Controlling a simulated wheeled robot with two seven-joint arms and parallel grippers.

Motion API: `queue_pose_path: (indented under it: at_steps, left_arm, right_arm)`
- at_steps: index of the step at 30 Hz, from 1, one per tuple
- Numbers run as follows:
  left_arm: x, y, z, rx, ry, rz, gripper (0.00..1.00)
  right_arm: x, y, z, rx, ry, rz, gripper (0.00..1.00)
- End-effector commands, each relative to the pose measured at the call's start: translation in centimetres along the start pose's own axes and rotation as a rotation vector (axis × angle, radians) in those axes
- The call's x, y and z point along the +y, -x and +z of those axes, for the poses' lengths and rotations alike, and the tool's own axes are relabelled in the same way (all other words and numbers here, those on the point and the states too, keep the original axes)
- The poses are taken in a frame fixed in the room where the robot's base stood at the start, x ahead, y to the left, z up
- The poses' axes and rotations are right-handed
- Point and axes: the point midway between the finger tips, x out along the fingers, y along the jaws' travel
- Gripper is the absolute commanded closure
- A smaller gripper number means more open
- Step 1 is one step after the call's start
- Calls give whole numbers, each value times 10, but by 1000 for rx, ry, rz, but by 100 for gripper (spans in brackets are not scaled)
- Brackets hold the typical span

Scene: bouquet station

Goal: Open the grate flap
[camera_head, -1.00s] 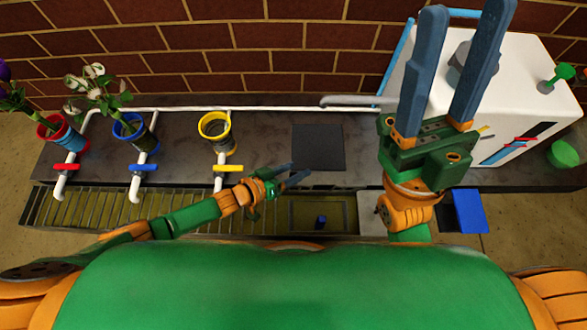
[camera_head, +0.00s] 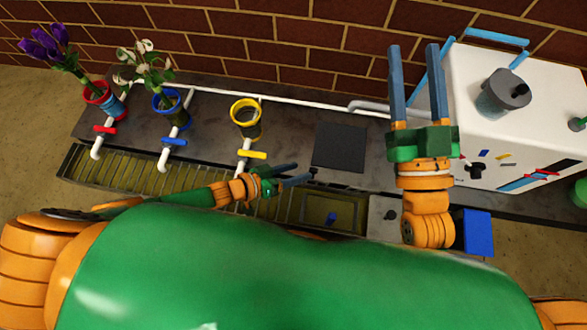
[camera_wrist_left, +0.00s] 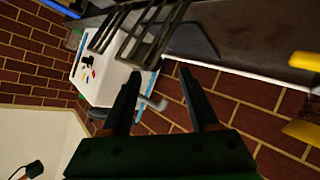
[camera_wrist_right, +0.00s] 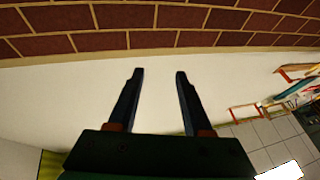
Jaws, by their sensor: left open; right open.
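The slatted grate (camera_head: 150,180) covers a long trough at the front of the counter. At its right end is a framed section (camera_head: 345,212) with a small blue piece (camera_head: 332,217) in it; I cannot tell whether this is the flap or an opening. My left gripper (camera_head: 305,172) is open and empty, just behind and above that end, pointing right. In the left wrist view dark grate bars (camera_wrist_left: 140,38) show beyond the fingertips (camera_wrist_left: 159,73); contact is not visible. My right gripper (camera_head: 414,50) is open and empty, raised in front of the wall; it also shows in the right wrist view (camera_wrist_right: 155,75).
A white machine (camera_head: 540,110) stands at the right on the counter. Red, blue and yellow pots (camera_head: 245,116) with taps line the left; two hold flowers. A dark square plate (camera_head: 340,146) lies behind my left gripper. A blue box (camera_head: 474,232) is at the right front.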

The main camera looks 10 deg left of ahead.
Motion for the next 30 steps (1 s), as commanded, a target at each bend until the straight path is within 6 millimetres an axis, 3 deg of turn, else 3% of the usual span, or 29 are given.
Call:
queue_pose_path:
  at_steps: [6,14,30]
  left_arm:
    - [0,6,0,0,0,0,39]
    - [0,6,0,0,0,0,39]
    - [-4,48,-23,-1,-1,0,39]
  right_arm:
    - [2,1,19,-104,0,6,50]
    - [2,2,21,-111,0,7,50]
    - [4,-12,-10,-109,0,6,50]
